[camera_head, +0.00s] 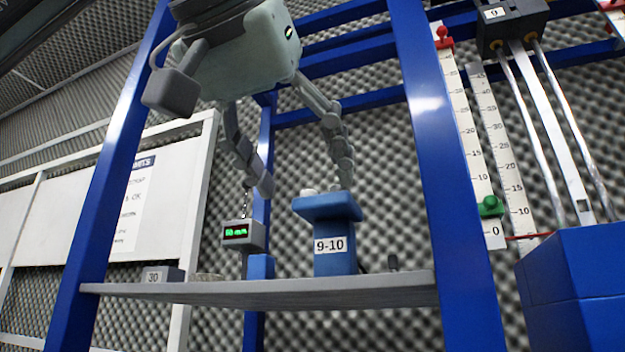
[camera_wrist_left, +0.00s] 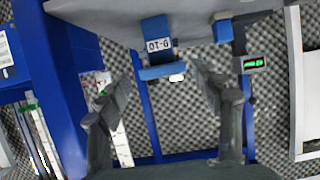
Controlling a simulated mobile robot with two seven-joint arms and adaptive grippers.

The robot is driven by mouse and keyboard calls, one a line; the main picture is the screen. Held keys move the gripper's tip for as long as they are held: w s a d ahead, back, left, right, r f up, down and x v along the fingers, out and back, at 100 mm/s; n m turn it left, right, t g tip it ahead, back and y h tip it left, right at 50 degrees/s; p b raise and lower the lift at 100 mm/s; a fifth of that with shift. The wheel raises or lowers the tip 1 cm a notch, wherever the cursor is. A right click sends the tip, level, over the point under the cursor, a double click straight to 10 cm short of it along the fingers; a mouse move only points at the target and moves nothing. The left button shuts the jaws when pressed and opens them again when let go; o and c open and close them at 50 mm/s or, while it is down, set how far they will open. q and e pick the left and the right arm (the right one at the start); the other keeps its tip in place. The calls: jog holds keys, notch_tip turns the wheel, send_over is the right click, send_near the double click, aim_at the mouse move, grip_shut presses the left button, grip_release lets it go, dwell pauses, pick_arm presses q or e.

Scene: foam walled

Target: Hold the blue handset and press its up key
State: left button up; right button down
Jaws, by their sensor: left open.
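A blue block labelled 9-10 (camera_head: 335,262), with a wider blue top bearing white knobs or keys, stands upright on a grey shelf (camera_head: 320,292). It is the likeliest blue handset; I cannot read any key marking. In the left wrist view the block (camera_wrist_left: 156,27) appears upside down, with a white key (camera_wrist_left: 177,78) at its top. My left gripper (camera_head: 305,184) points down, open and empty. Its fingertips are above the block's top, one out to the left and one near the right; in the wrist view the gripper (camera_wrist_left: 161,78) spans the block. My right gripper is not in view.
A grey block marked 30 (camera_head: 162,275) is farther left. Blue posts (camera_head: 437,150) frame the shelf. Scales with a green slider (camera_head: 490,206) stand right.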

aim_at(330, 233)
pick_arm(q)
jog(key=x, duration=1.2)
jog(key=shift+s+a, duration=0.1)
jog(key=c, duration=1.1)
dwell(0.6)
